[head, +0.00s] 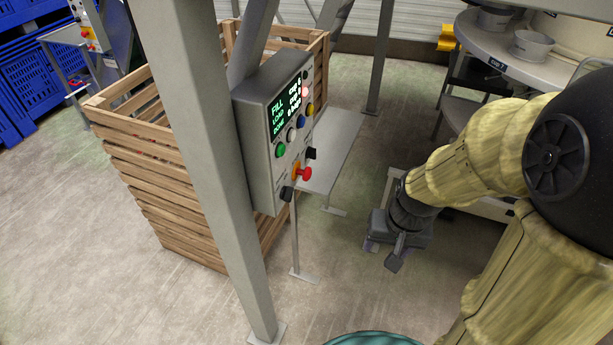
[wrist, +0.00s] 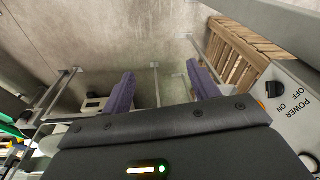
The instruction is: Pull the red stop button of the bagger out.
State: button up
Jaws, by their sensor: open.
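The red stop button (head: 306,174) sits low on the front of the grey control box (head: 262,170), with an orange-yellow collar behind it. Black knobs are close above and below it. Whether the button is in or out is too small to tell. My gripper (head: 382,254) is to the right of the box and lower than the button, apart from it and pointing down. In the wrist view my gripper (wrist: 161,86) shows two purple fingers spread apart with nothing between them. The red button does not show in the wrist view.
A grey post (head: 205,150) stands just left of the box. A slatted wooden crate (head: 165,190) is behind it. A round table (head: 500,45) with bowls is at the upper right. A grey panel marked POWER (wrist: 298,100) is at the wrist view's right. Floor in front is clear.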

aim_at(310, 175)
jog(key=w+a+f+m+g+y+b, duration=0.3)
jog(key=w+a+f+m+y+b, duration=0.25)
jog(key=w+f+m+y, duration=0.3)
jog(key=w+d+m+t+y+b, duration=0.2)
jog(key=w+m+t+y, duration=0.1)
jog(key=w, duration=0.3)
jog(key=w+d+r+m+t+y+b, duration=0.1)
jog(key=w+d+m+t+y+b, duration=0.1)
jog(key=w+m+t+y, duration=0.2)
jog(key=shift+w+d+r+m+y+b, duration=0.2)
jog(key=shift+w+r+m+y+b, duration=0.25)
jog(key=shift+w+m, duration=0.7)
jog(key=shift+w+f, duration=0.15)
jog(key=shift+f, duration=0.05)
jog(key=p+x, duration=0.3)
jog(key=x, duration=1.4)
jog(key=shift+w+a+r, duration=0.15)
jog(key=shift+w+a, duration=0.05)
jog(key=shift+c, duration=0.2)
